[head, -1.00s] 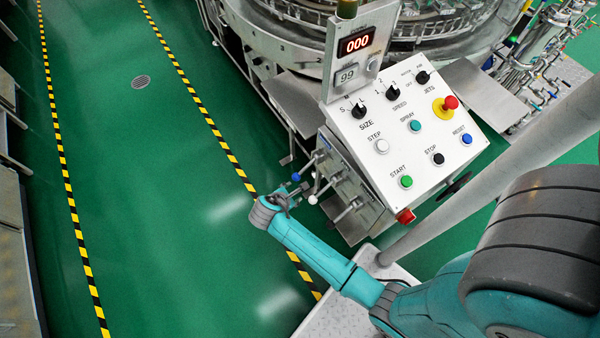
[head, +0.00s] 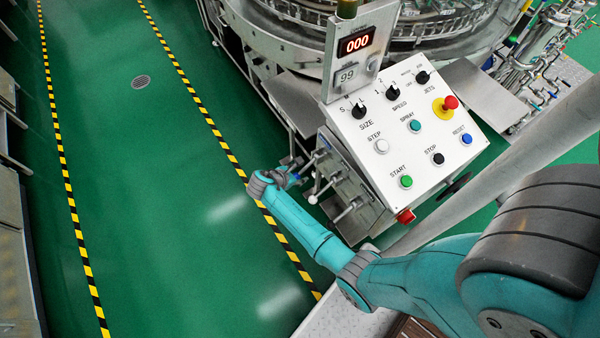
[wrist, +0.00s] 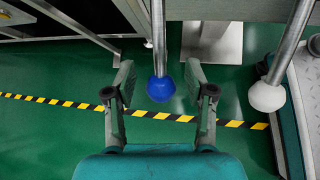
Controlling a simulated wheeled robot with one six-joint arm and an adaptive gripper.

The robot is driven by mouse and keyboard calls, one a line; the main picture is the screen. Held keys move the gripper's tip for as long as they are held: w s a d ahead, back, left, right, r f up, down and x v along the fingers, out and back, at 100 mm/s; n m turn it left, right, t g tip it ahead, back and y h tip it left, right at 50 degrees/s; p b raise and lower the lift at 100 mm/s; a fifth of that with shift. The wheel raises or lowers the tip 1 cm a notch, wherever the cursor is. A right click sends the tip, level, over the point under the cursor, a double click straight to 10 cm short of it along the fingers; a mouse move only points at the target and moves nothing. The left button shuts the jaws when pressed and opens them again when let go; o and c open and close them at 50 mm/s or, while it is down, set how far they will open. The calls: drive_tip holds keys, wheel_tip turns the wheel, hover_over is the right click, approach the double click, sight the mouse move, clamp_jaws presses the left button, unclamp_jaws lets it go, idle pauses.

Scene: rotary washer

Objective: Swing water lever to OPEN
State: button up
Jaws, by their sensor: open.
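A lever with a blue ball knob (wrist: 160,89) on a metal rod (wrist: 159,35) hangs from the top of the wrist view. I take it as the water lever, but no label or OPEN mark is readable. My gripper (wrist: 160,78) is open, with one finger on each side of the blue knob in that view. Neither finger visibly touches it, and I cannot tell how deep the knob sits between them. In the head view, my gripper (head: 289,177) is at the left side of the control box and mostly hides the blue knob.
A second lever with a white ball knob (wrist: 267,96) stands close to the right of my gripper. The control panel (head: 405,130) with buttons and dials is above and to the right. Green floor with a yellow-black stripe (head: 215,135) lies open to the left.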

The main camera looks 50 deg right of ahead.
drive_tip(key=shift+x, duration=1)
clamp_jaws()
